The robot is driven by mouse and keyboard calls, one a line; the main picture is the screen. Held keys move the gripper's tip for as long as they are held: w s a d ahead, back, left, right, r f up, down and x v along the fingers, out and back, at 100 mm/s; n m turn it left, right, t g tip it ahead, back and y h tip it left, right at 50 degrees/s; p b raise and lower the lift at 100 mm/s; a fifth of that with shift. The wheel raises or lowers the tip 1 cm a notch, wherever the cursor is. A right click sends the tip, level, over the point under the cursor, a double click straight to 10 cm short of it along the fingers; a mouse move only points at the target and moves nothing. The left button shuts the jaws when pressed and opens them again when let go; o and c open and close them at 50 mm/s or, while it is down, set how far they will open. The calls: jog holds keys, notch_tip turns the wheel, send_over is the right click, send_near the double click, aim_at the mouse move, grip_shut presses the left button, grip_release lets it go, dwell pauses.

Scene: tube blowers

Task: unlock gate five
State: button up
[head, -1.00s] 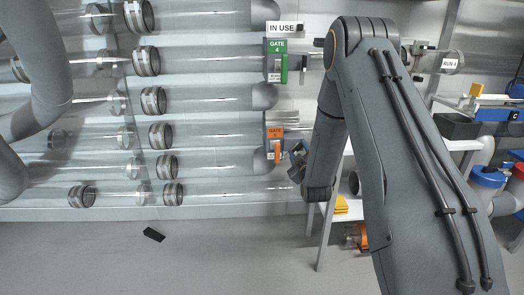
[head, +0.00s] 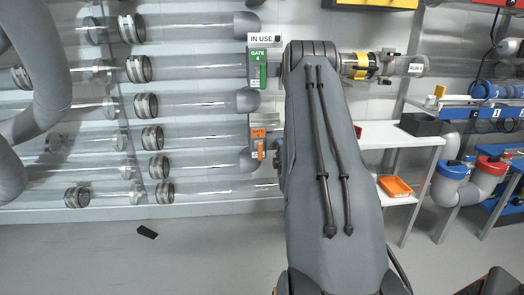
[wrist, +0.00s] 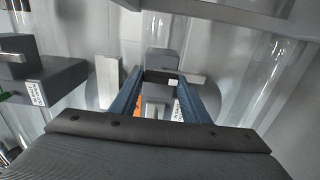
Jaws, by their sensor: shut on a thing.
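The gate with the orange plate (head: 258,132) is on the wall of tubes, below the green GATE 4 plate (head: 257,55); its number is too small to read surely. Its orange handle (head: 261,149) hangs down below the plate. In the head view my arm hides most of my gripper, which is just right of this gate. In the wrist view my gripper (wrist: 160,80) has its two blue fingers around the gate hardware, with a bit of orange (wrist: 138,103) by the left finger. It appears shut on the orange handle, though the contact itself is hard to see.
An IN USE sign (head: 261,37) sits above gate 4. Clear tubes with dark collars (head: 148,105) run left. A white bench (head: 385,137) with an orange tray (head: 395,186) below stands right. A black object (head: 147,232) lies on the open floor.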

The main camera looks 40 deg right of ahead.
dwell(0.6)
jog(key=o, duration=1.5)
jog(key=p+v, duration=0.1)
jog(key=v, duration=0.7)
jog(key=shift+p, duration=0.4)
jog(key=shift+w, duration=0.1)
